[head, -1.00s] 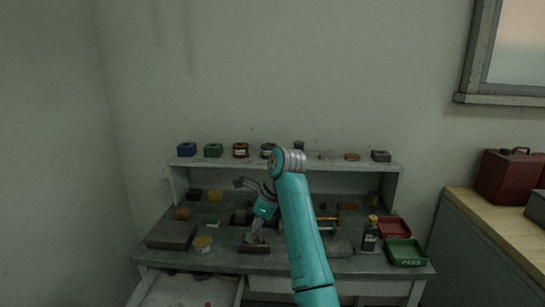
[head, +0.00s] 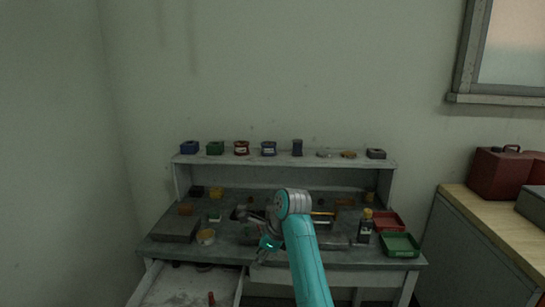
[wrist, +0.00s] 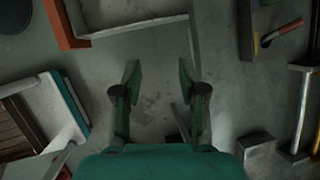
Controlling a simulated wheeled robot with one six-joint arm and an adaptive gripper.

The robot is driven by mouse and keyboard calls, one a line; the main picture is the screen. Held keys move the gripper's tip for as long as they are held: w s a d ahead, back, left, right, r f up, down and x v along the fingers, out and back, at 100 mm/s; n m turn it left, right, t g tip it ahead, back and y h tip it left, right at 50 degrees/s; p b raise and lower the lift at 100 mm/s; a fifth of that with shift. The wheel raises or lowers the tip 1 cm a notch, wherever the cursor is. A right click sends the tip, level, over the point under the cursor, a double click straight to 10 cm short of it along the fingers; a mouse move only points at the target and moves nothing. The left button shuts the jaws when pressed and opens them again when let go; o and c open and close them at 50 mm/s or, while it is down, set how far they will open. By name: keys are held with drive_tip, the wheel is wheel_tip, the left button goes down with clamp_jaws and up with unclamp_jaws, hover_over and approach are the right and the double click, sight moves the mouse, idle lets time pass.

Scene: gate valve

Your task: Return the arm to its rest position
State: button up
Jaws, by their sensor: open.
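My teal arm rises from the bottom of the head view to a grey elbow and bends down to the left over the workbench (head: 160,251). My gripper (wrist: 158,80) is open in the wrist view, with two dark fingers apart and nothing between them. Bare grey surface shows beyond the fingertips. My arm hides part of the bench middle.
A shelf (head: 335,161) with several small containers runs along the bench back. A dark bottle (head: 365,228), red tray (head: 390,221) and green tray (head: 399,245) stand at right. An open drawer (head: 182,285) juts out at front left. A red can (head: 497,175) stands on the right cabinet.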

drive_tip(key=s+d+f+n+t, duration=0.1)
drive_tip(key=s+d+f, duration=0.15)
drive_tip(key=f, duration=0.55)
drive_tip(key=s+d+f+n+t, duration=0.1)
drive_tip(key=s+d+f+n, duration=0.1)
drive_tip(key=s+f, duration=0.35)
drive_tip(key=s+d+f+n+t, duration=0.1)
drive_tip(key=d+f, duration=0.1)
drive_tip(key=f, duration=0.7)
drive_tip(key=s+d+f+n+t+h, duration=0.15)
drive_tip(key=s+d+f, duration=0.3)
drive_tip(key=s, duration=0.45)
drive_tip(key=s+d+f+n+t, duration=0.25)
drive_tip(key=s+f, duration=0.25)
drive_tip(key=s, duration=0.3)
drive_tip(key=s+d+r+n+t+h, duration=0.1)
drive_tip(key=s+d+r+n, duration=0.15)
drive_tip(key=s, duration=0.75)
drive_tip(key=s+d+r+n+t+h, duration=0.1)
drive_tip(key=s+d+r+n, duration=0.2)
drive_tip(key=s, duration=0.8)
drive_tip(key=s+d+r+n+t, duration=0.3)
drive_tip(key=s+r+n, duration=0.4)
drive_tip(key=s+r, duration=0.8)
drive_tip(key=shift+r+h, duration=0.45)
drive_tip(key=shift+r, duration=0.45)
